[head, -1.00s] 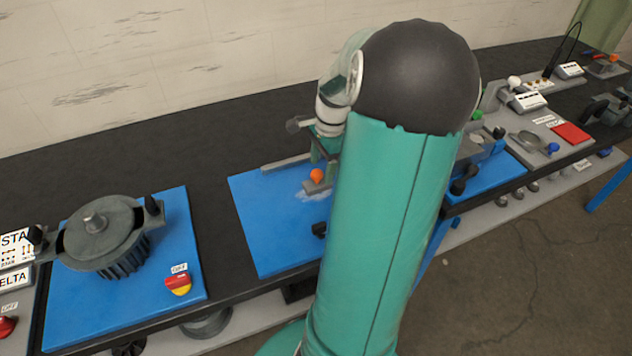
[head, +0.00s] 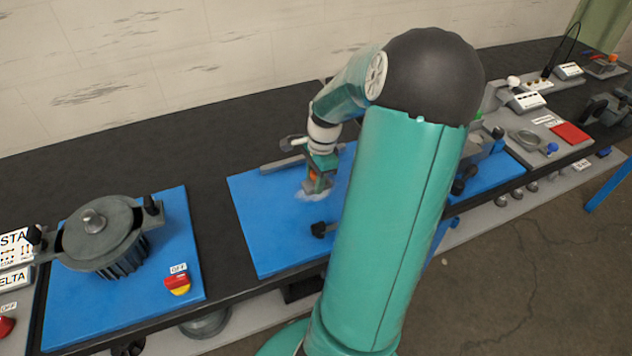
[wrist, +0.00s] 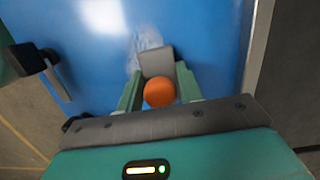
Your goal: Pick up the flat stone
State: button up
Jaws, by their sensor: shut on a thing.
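The flat stone (wrist: 157,62) shows in the wrist view as a grey, flat-faced block with a round orange knob (wrist: 159,92). My gripper (wrist: 160,84) has its green fingers on either side of the knob and is shut on it. In the head view my gripper (head: 318,182) points down at the blue board (head: 275,225), over the stone. The fingers hide most of the stone there, with only a bit of orange showing between them. I cannot tell whether the stone touches the board.
A whitish smear (wrist: 146,42) marks the board by the stone. A grey bar (head: 283,163) lies behind, and a black clamp knob (head: 322,229) stands in front. A grey finned motor (head: 103,235) and a red-yellow switch (head: 178,283) are on the left board.

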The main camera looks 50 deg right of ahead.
jog(key=shift+r, duration=0.4)
notch_tip(320, 180, up, 2)
jog(key=shift+r, duration=0.25)
jog(key=s+a+r, duration=0.3)
jog(key=s+r, duration=0.6)
jog(key=s, duration=0.4)
jog(key=shift+s+r, duration=0.35)
jog(key=shift+s, duration=0.05)
jog(key=o, duration=0.4)
jog(key=shift+c, duration=1.1)
